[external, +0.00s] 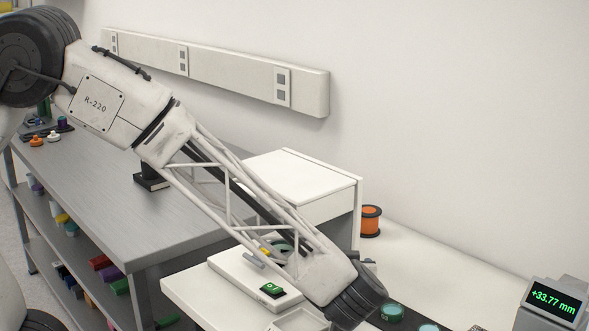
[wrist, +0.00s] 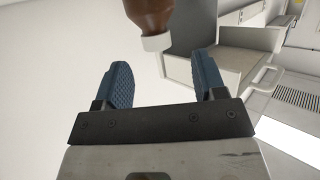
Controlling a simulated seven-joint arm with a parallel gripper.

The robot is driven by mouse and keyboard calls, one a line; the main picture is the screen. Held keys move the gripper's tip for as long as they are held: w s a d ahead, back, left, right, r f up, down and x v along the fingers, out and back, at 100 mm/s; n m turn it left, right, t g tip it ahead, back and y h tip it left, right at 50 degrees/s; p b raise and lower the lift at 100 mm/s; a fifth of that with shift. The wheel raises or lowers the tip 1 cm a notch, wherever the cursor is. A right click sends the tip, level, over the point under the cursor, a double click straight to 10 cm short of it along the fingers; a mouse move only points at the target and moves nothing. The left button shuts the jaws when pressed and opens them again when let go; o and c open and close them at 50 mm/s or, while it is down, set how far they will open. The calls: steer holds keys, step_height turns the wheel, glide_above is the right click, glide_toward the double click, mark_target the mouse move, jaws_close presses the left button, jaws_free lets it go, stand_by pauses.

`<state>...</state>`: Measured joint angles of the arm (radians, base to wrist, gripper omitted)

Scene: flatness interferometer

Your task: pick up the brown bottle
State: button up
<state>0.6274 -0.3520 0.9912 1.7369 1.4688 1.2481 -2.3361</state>
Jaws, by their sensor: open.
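The brown bottle (wrist: 148,14) shows at the top edge of the wrist view, cut off by the frame. Its white cap (wrist: 157,42) points down the picture, toward my gripper. My gripper (wrist: 163,72) is open, with its two blue ridged fingers apart. In the picture the cap lies just beyond the fingertips, between their lines, and nothing is held. I cannot tell the exact depth between them. In the external view my arm runs down to the bottom edge; the gripper and the bottle are not seen there.
A white cabinet (external: 306,181) stands by the wall, with an orange spool (external: 370,221) beside it. A white device with a green switch (external: 271,289) is near my forearm. Round greenish discs (external: 392,312) and a display reading +33.77 mm (external: 553,302) are at the lower right.

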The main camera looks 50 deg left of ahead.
steer(key=shift+a, duration=0.1)
steer(key=shift+x, duration=1.25)
steer(key=shift+w, duration=0.1)
steer(key=shift+x, duration=2.5)
steer(key=shift+w, duration=0.1)
steer(key=shift+c, duration=0.3)
jaws_close()
